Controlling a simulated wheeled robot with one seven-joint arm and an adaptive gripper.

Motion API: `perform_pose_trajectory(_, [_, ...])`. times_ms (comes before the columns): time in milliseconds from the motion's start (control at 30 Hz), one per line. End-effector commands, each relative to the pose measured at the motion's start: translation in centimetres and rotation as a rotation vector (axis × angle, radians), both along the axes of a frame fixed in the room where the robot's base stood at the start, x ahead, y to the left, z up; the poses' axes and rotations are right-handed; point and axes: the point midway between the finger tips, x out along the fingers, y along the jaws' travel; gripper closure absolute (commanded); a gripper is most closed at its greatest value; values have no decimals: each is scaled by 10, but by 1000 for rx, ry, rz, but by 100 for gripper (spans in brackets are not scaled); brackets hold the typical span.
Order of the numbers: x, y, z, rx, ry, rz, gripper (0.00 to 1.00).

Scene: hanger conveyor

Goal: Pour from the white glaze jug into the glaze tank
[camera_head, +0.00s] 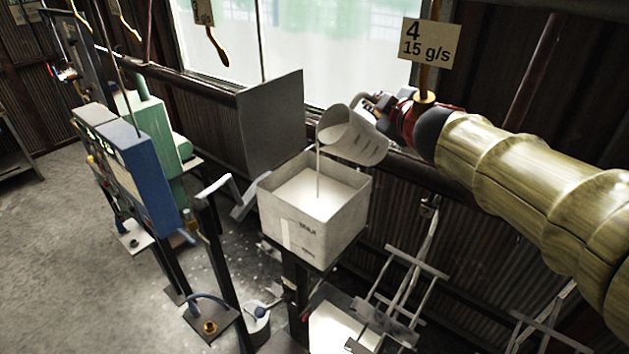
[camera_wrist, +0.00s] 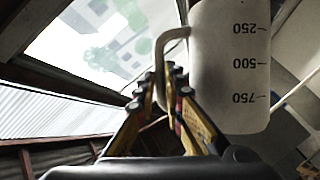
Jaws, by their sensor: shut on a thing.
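The white glaze jug (camera_head: 352,140) is tilted to the left above the glaze tank (camera_head: 311,232), and a thin white stream falls from its lip into the tank. The tank is a square, open, pale box with white liquid inside and markings on its front. My gripper (camera_head: 376,104) is shut on the jug's handle at the jug's right side. In the wrist view the jug (camera_wrist: 230,65) shows the marks 250, 500 and 750, and the fingers (camera_wrist: 165,85) close around its handle. The liquid level inside the jug is hidden.
A grey upright panel (camera_head: 271,122) stands behind the tank. A sign (camera_head: 430,42) reading "4, 15 g/s" hangs above my arm. Blue and green machines (camera_head: 140,165) stand at left. A lower tray with white liquid (camera_head: 340,328) lies beneath, beside a metal rack (camera_head: 400,290).

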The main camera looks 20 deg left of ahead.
Motion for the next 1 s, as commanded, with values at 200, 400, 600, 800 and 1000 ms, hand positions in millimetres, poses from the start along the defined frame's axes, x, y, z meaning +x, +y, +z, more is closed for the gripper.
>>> perform_pose_trajectory(200, [-1,0,5,3,-7,1,100])
perform_pose_trajectory(400, [-1,1,4,-4,-14,1,100])
perform_pose_trajectory(600, [-2,2,4,-17,-27,1,100])
perform_pose_trajectory(800, [-3,3,4,-31,-39,1,100])
perform_pose_trajectory(1000, [-3,3,5,-36,-42,0,100])
